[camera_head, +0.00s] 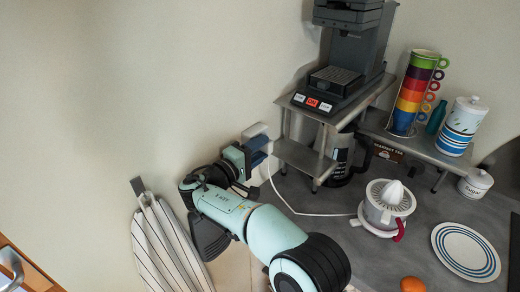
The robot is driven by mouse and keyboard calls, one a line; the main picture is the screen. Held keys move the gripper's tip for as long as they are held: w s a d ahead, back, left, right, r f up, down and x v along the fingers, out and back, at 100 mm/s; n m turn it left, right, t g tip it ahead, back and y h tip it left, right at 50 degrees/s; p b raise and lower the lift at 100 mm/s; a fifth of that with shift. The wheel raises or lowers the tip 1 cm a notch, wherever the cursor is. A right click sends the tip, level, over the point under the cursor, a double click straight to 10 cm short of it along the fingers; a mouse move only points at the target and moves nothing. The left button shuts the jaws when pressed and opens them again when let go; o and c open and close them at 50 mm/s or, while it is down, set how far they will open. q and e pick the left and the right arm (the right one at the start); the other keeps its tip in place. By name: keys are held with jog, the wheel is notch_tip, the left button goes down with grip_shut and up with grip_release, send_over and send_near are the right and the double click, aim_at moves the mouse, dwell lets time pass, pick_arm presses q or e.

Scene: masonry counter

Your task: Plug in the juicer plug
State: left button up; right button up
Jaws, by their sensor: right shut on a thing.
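The juicer (386,205), white with a ribbed cone and a red handle, stands on the grey counter. Its white cord (300,212) runs left along the counter and up toward my right gripper (257,150). That gripper is at the wall, left of the metal shelf, and is shut on the juicer plug, which its fingers mostly hide. A pale box, apparently the wall socket (255,130), shows just behind the fingers. I cannot tell whether the plug touches it or is inserted. My left gripper is out of view.
A coffee machine (347,62) stands on a metal shelf (303,157), close right of my gripper, with a glass pot (340,158) beneath. Stacked cups (411,94), a striped canister (461,126), a plate (465,251) and an orange fruit (412,284) are right. A striped cloth (165,240) hangs left.

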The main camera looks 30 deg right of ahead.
jog(key=o, duration=1.1)
jog(key=shift+w+a, duration=0.1)
jog(key=shift+w, duration=0.05)
jog(key=shift+o, duration=0.2)
